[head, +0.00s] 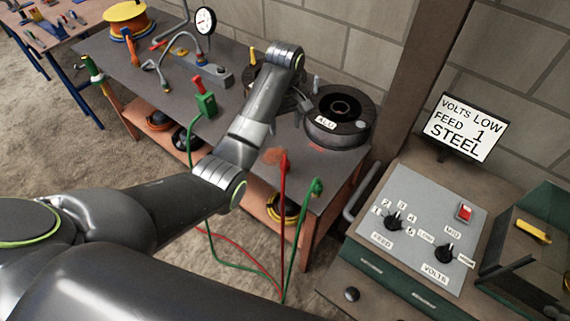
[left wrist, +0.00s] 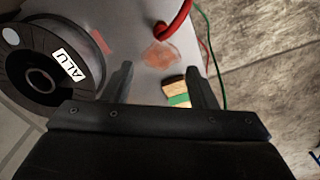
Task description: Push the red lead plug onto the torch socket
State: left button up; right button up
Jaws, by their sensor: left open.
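The red lead (head: 282,190) comes up from the floor over the table's front edge, and its upper end (head: 284,158) lies beside a rust-red patch. In the left wrist view the red lead (left wrist: 175,24) curves in at the top, beyond the fingertips. My left gripper (left wrist: 160,72) is open and empty above the table; in the head view it is mostly hidden by my own wrist. A tan and green block (left wrist: 178,92) shows by its right finger, apart from the red lead. I cannot make out the torch socket for certain. My right gripper is out of view.
A black spool marked ALU (head: 338,118) stands right of my left gripper. A green lead (head: 306,215) runs over the table edge to the floor. A control panel (head: 415,215) is at the right.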

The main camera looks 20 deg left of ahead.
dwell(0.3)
pick_arm(q)
jog(key=b, duration=0.4)
send_over(285, 160)
notch_tip(285, 160, down, 5)
jog(key=f, duration=0.5)
jog(key=shift+w+f+p, duration=0.2)
jog(key=shift+f+p, duration=0.2)
jog(key=shift+f, duration=0.7)
jog(key=shift+f, duration=0.3)
jog(key=shift+s+f+p, duration=0.15)
jog(key=shift+f+p, duration=0.25)
jog(key=shift+f, duration=1.85)
